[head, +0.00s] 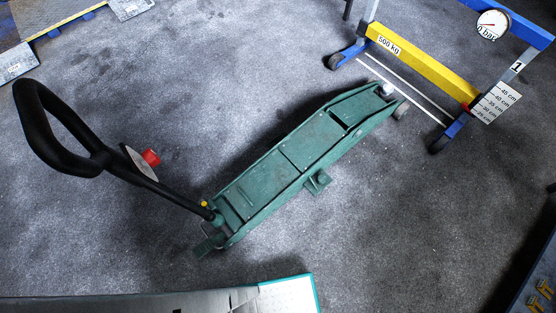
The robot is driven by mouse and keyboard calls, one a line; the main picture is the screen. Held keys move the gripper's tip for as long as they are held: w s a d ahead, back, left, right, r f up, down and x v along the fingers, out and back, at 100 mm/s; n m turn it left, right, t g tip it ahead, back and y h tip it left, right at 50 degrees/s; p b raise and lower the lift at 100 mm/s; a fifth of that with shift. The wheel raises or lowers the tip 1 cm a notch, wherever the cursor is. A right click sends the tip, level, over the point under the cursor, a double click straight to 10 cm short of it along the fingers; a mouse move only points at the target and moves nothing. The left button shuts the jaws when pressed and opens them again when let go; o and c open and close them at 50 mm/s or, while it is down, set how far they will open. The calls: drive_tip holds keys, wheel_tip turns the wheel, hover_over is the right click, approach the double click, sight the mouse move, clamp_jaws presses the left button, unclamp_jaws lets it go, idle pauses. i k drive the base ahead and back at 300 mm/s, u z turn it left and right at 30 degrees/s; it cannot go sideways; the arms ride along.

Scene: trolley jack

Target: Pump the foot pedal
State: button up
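A green trolley jack (300,150) lies diagonally on the floor in the head view, its saddle end at the upper right. A black handle (85,160) with a loop grip rises from its lower-left end, tilted to the upper left. A small green plate (208,245) sticks out low at the handle's base and looks like the foot pedal. Another green piece (317,182) juts from the jack's near side; I cannot tell what it is. Nothing is seen touching the plate. My gripper is not in view.
A blue and yellow frame (425,60) marked 500 kg stands at the upper right, with a gauge (491,25) reading about 0 bar and a height scale (495,103). A red knob (151,157) sits by the handle. Grey floor is clear around the jack.

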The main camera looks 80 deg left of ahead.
sight(207, 245)
drive_tip(key=u, duration=3.5)
drive_tip(key=k, duration=1.05)
